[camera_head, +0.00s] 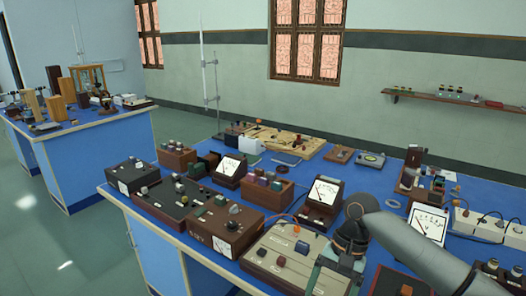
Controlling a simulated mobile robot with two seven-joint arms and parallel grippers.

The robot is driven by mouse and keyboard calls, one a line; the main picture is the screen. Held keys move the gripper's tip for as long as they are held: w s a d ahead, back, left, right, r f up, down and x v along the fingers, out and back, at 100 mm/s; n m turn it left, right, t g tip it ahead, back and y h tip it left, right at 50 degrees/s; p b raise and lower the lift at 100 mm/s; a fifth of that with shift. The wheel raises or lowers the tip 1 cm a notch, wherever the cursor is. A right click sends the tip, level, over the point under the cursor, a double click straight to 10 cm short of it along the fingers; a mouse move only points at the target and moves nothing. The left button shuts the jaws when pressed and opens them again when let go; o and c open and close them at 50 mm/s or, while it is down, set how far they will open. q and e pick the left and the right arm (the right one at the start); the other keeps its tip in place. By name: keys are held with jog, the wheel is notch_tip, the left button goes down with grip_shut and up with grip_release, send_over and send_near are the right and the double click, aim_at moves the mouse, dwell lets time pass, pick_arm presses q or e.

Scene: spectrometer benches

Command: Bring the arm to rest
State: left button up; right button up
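One arm of mine, a grey tube (410,240), comes in from the lower right. It ends in a dark rounded joint (352,232) over the front of the near bench. Below the joint, a grey-green part that looks like my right gripper (337,277) points down to the bottom edge. Its fingertips are not clear, so I cannot tell if it is open or holds anything. It overlaps the right side of a beige instrument box (282,252) in the picture; I cannot tell if they touch. My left gripper is not in view.
The blue near bench (290,206) is crowded with meters, including a brown meter box (226,230) and a dial meter (323,197). A white power strip (485,225) lies at the right. A thin stand (217,95) rises at the back. Another bench (95,150) stands far left.

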jog(key=s+a+f+n+t+y, duration=0.2)
jog(key=a+f+t, duration=0.15)
jog(key=f, duration=0.55)
jog(key=s+a+f+n+t+y, duration=0.25)
jog(key=a+f, duration=0.25)
jog(key=f, duration=0.5)
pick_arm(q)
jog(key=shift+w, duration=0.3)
pick_arm(e)
jog(key=s+d+f+n+t+h, duration=0.3)
jog(key=s+d+f+t+h, duration=0.1)
jog(key=s+d, duration=0.8)
jog(key=t+h, duration=0.1)
jog(key=t, duration=0.1)
jog(key=shift+s+d+f+t, duration=0.2)
jog(key=shift+s+t, duration=0.1)
jog(key=shift+s, duration=0.1)
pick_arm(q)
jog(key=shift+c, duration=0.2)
